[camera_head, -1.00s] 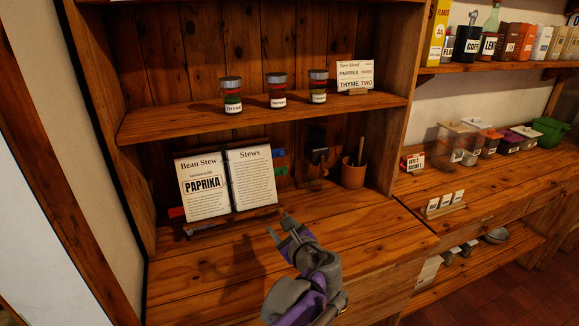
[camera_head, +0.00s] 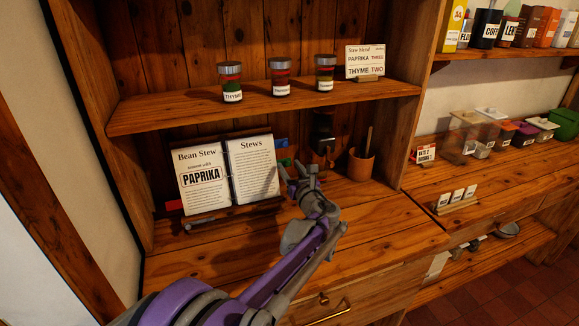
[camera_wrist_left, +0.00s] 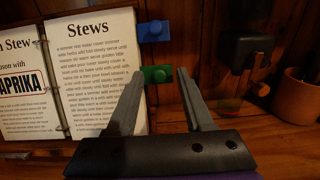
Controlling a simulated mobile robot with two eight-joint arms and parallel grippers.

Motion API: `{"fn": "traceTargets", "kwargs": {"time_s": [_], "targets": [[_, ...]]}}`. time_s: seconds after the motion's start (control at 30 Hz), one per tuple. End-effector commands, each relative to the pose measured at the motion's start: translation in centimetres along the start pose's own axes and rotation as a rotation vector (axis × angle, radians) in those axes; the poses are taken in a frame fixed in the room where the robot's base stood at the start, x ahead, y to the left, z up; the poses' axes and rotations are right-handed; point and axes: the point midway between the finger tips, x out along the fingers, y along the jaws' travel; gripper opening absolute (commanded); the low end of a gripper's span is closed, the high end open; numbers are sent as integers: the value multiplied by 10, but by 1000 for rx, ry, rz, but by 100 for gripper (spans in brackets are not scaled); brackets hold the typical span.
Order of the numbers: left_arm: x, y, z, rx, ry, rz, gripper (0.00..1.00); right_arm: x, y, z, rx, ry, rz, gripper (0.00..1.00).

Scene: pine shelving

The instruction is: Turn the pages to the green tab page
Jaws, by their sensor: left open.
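The recipe binder stands open on a wooden stand. Its left page (camera_head: 200,176) reads "Bean Stew" and "PAPRIKA"; its right page (camera_head: 251,168) reads "Stews". In the left wrist view a green tab (camera_wrist_left: 157,74) and, above it, a blue tab (camera_wrist_left: 153,31) stick out past the right page's edge (camera_wrist_left: 97,65). A red tab (camera_head: 173,205) shows at the binder's left side. My left gripper (camera_head: 298,170) is open and empty, just right of the right page; in the wrist view its fingers (camera_wrist_left: 160,80) frame the green tab. Contact with it cannot be told. My right gripper is not in view.
A pot with a wooden tool (camera_head: 361,164) and a dark wall-mounted box (camera_head: 323,132) are right of the binder. Above, a shelf (camera_head: 200,110) holds spice jars (camera_head: 279,78) and a sign (camera_head: 365,62). The counter (camera_head: 390,228) right of my arm is clear.

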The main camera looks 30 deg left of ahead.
Motion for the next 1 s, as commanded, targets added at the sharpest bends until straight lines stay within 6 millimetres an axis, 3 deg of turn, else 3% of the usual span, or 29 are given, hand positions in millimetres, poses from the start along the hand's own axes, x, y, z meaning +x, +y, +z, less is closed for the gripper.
{"fn": "traceTargets", "kwargs": {"time_s": [0.37,0.4,0.7,1.0], "targets": [[9,0,0,-1,0,1,52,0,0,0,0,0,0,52],[9,0,0,-1,0,1,50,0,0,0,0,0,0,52],[9,0,0,-1,0,1,0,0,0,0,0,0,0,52],[8,0,0,-1,0,1,0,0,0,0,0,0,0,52]]}}
